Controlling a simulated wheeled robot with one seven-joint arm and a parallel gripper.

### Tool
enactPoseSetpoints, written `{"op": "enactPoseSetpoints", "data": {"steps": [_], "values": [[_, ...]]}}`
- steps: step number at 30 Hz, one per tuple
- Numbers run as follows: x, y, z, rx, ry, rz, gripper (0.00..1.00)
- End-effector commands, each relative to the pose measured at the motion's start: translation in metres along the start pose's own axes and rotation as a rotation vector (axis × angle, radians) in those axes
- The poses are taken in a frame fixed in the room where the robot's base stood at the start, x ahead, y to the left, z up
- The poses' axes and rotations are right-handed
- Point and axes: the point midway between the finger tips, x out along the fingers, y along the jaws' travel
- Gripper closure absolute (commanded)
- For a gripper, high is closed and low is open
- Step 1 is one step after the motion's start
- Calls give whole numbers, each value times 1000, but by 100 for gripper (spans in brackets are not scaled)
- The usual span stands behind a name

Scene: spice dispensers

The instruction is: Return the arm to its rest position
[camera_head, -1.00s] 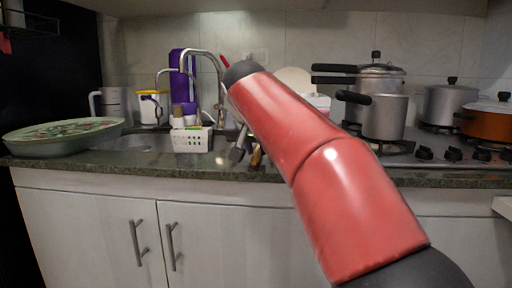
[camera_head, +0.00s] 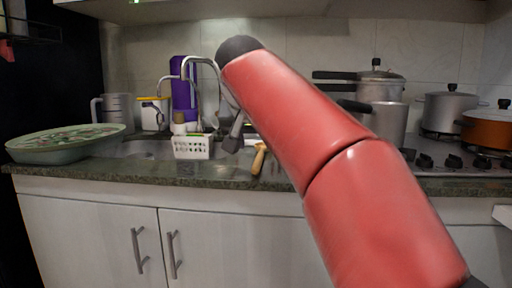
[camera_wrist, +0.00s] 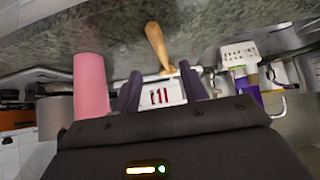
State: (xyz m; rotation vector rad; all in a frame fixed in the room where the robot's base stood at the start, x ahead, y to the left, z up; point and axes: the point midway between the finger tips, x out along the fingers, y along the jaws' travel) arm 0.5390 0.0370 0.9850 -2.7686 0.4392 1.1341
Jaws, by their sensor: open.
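My red arm (camera_head: 300,120) reaches across the middle of the head view, with its dark joint in front of the tap and back wall. My gripper (camera_wrist: 160,70) shows in the wrist view with its two dark fingers apart and nothing held between them. A white box with red lettering (camera_wrist: 160,94) appears beyond the fingers, apart from them as far as I can tell. In the head view, a grey part at my arm's far end (camera_head: 235,138) hangs above the counter near the basket; its fingers cannot be made out there.
A wooden-handled utensil (camera_head: 259,158) lies near the counter's front edge. A white basket (camera_head: 193,148) and purple container (camera_head: 183,95) stand by the sink. A green tray (camera_head: 65,145) is left; pots (camera_head: 448,108) are right. A pink cylinder (camera_wrist: 90,85) shows in the wrist view.

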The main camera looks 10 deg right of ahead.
Motion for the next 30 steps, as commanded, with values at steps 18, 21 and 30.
{"op": "enactPoseSetpoints", "data": {"steps": [18,21,30], "values": [[-10,18,47,-79,-49,-10,56],[-6,34,91,-133,-90,-26,56],[21,89,256,-232,-220,-108,56]]}}
